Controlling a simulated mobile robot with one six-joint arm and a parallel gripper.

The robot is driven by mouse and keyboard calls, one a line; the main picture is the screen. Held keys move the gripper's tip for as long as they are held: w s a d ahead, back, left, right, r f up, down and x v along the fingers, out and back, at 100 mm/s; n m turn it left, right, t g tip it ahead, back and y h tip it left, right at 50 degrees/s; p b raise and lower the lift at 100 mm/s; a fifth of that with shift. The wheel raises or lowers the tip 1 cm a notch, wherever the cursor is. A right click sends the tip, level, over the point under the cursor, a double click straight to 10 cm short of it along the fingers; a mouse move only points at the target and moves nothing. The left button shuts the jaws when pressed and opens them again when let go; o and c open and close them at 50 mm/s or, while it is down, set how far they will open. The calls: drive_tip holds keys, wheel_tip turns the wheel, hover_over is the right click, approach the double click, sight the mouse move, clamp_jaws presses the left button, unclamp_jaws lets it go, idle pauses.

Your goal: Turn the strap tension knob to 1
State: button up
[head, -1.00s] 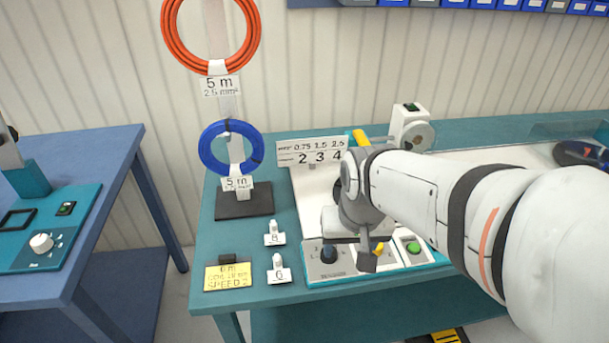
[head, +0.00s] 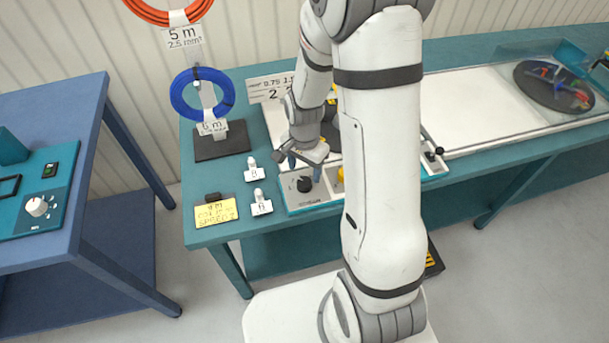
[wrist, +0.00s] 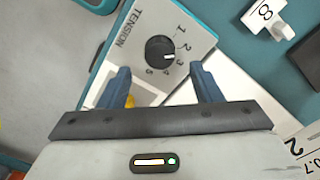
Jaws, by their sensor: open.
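The tension knob (wrist: 157,48) is black and round, on a light panel (wrist: 142,17) marked TENSION with numbers 1 to 5. Its white pointer mark faces about the 3. In the head view the knob (head: 304,184) is at the left end of the panel (head: 297,201) on the teal bench. My gripper (wrist: 158,69) is open and empty. Its two blue fingers stand apart, and the knob shows beyond and between their tips. In the head view my gripper (head: 300,164) is just above and behind the knob, apart from it.
White tags marked 8 (head: 254,172) and 6 (head: 261,205) and a yellow note (head: 215,213) lie left of the panel. A stand base (head: 221,142) with orange and blue cable coils is behind them. A blue table (head: 90,215) stands at the left.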

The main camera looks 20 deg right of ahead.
sight(305, 181)
drive_tip(key=shift+f, duration=2.65)
drive_tip(key=c, duration=0.9)
drive_tip(key=shift+d, duration=0.15)
drive_tip(key=shift+c, duration=0.5)
